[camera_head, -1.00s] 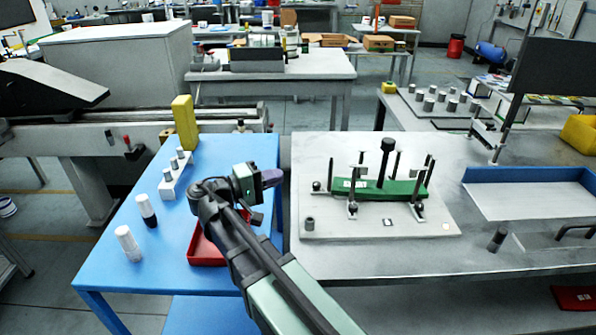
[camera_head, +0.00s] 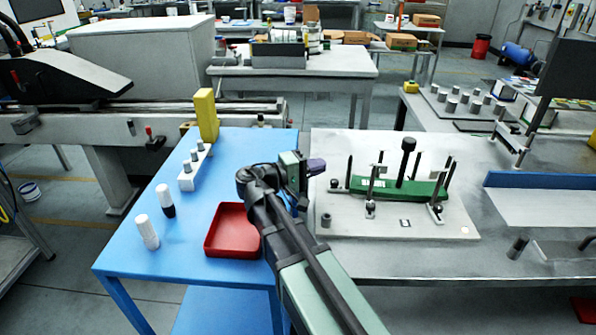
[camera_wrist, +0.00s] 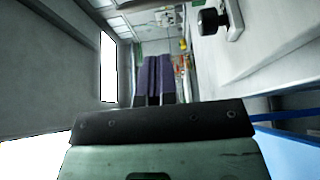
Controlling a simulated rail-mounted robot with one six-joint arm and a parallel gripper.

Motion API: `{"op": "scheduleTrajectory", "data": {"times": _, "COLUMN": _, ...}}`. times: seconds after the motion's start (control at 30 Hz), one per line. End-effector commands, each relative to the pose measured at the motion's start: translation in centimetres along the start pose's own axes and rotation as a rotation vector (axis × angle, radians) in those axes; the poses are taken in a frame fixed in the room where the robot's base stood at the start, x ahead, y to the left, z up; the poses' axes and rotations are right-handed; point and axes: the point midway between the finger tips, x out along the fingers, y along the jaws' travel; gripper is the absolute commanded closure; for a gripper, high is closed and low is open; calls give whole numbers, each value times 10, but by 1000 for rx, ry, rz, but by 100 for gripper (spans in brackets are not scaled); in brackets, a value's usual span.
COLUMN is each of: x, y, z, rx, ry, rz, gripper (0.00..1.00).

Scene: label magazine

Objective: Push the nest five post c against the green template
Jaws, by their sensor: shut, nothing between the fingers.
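The green template (camera_head: 398,187) is a long bar lying on a grey plate (camera_head: 350,228). Several dark posts stand along its near and far sides, and a taller black-knobbed post (camera_head: 405,160) rises at its middle. No label shows which post is c. A short black-knobbed piece (camera_head: 334,185) sits off the template's left end. My gripper (camera_head: 316,167), with purple fingers, is at the plate's left edge, left of the template and apart from the posts. In the wrist view the fingers (camera_wrist: 158,76) are together and empty. A black knob (camera_wrist: 210,20) on a grey fitting shows beyond them, upper right.
A blue table (camera_head: 170,250) on the left holds a red tray (camera_head: 233,232), a white block with grey pegs (camera_head: 190,168), a yellow block (camera_head: 207,115) and black and white cylinders (camera_head: 165,200). A blue-backed tray (camera_head: 540,205) lies right of the plate.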

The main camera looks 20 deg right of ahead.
Motion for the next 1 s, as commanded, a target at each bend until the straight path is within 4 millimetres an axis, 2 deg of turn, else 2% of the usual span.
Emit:
{"op": "scheduleTrajectory", "data": {"times": 0.03, "x": 11, "y": 0, "z": 1, "rx": 0, "ry": -4, "rz": 0, "gripper": 100}}
{"op": "scheduleTrajectory", "data": {"times": 0.1, "x": 20, "y": 0, "z": 12, "rx": 0, "ry": -3, "rz": 0, "gripper": 100}}
{"op": "scheduleTrajectory", "data": {"times": 0.3, "x": 36, "y": 0, "z": 27, "rx": 0, "ry": -1, "rz": 0, "gripper": 100}}
{"op": "scheduleTrajectory", "data": {"times": 1.0, "x": 47, "y": 0, "z": 36, "rx": 0, "ry": -2, "rz": 0, "gripper": 100}}
